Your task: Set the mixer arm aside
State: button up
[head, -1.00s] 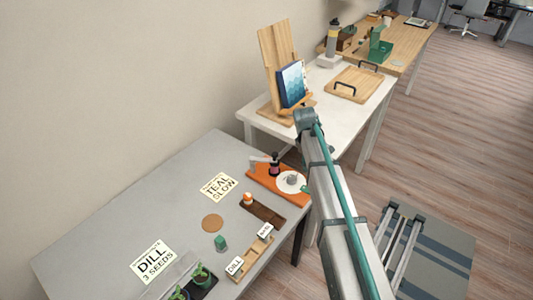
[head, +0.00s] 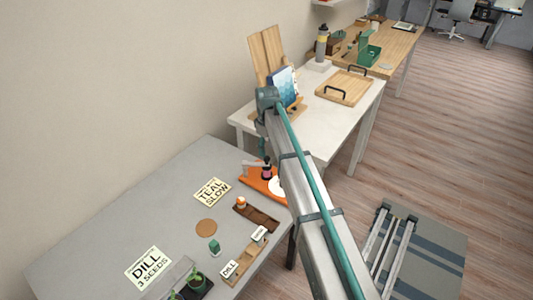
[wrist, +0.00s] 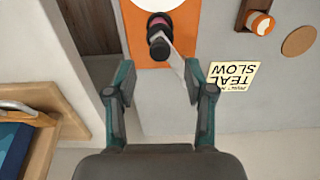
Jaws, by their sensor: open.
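The orange mixer base (head: 252,182) stands on the grey table, partly behind my arm. A dark post with a pink band (head: 267,171) rises from it. A pale grey bar (head: 251,166), which looks like the mixer arm, sticks out from the post. In the wrist view, the post (wrist: 158,32) is just beyond the fingertips, and the bar (wrist: 178,62) slants from it toward the right finger. My gripper (wrist: 158,72) is open and empty, its fingers either side of the bar's line. Whether a finger touches the bar cannot be told.
A white disc (head: 277,186) lies on the base. Close by are a TEAL SLOW card (head: 212,191), a brown tray (head: 262,219) with an orange-and-white piece, and a round cork mat (head: 206,227). An easel (head: 268,55) stands on the white table behind.

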aim_at(267, 157)
jog(key=shift+f+p, duration=0.4)
jog(key=shift+f, duration=1.7)
grip_shut()
